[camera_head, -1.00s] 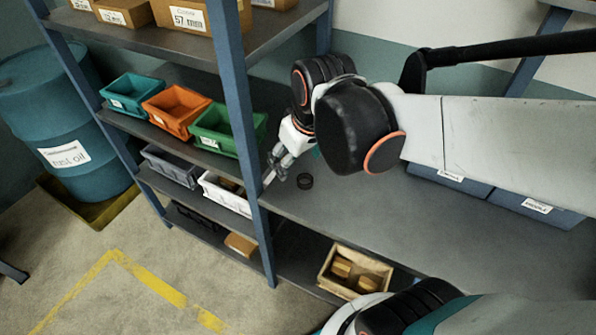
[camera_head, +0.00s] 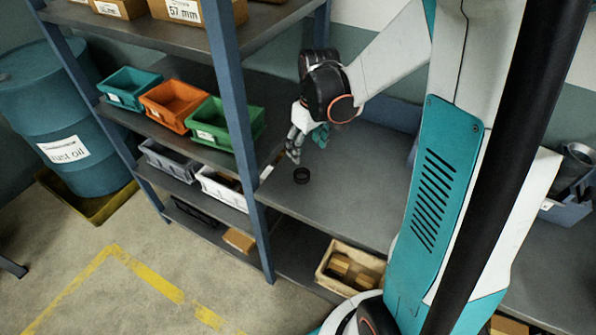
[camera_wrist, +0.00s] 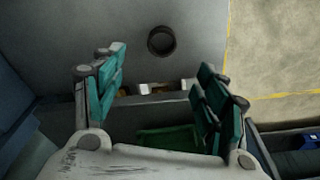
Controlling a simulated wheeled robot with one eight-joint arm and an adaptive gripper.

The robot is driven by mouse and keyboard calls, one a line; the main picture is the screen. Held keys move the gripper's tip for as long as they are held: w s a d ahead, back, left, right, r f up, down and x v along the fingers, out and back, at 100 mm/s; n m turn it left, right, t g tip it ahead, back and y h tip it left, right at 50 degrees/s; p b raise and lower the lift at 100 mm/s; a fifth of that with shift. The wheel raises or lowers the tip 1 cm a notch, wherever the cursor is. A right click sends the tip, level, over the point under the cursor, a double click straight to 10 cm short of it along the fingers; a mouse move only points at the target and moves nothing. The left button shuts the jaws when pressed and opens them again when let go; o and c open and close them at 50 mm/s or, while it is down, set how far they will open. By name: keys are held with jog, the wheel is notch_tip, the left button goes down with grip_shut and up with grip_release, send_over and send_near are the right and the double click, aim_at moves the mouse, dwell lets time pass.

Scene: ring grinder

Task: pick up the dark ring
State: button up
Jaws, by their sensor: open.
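The dark ring (camera_head: 302,175) lies flat on the grey shelf top (camera_head: 340,195), near its left end by the blue post. In the wrist view the ring (camera_wrist: 161,41) shows whole, beyond the fingertips and a little left of the middle between them. My gripper (camera_head: 296,158) is just behind the ring in the head view, apart from it and pointing down. In the wrist view my gripper (camera_wrist: 165,75) is open, its two teal-padded fingers wide apart with nothing held between them.
A blue post (camera_head: 238,120) stands left of the ring. Green (camera_head: 225,122), orange (camera_head: 178,104) and teal bins (camera_head: 131,88) sit on the shelf to the left. A wooden box (camera_head: 350,268) is on the lower shelf. The surface right of the ring is clear.

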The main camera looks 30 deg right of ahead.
aim_at(302, 171)
jog(key=f+b, duration=0.1)
jog(key=f, duration=0.3)
jog(key=w+f+b, duration=0.1)
jog(key=f+b, duration=0.1)
jog(key=f, duration=0.2)
jog(key=f+b, duration=0.1)
jog(key=f, duration=0.3)
jog(key=shift+w+a, duration=0.15)
jog(key=shift+a, duration=0.15)
jog(key=shift+r, duration=0.15)
jog(key=c, duration=1.2)
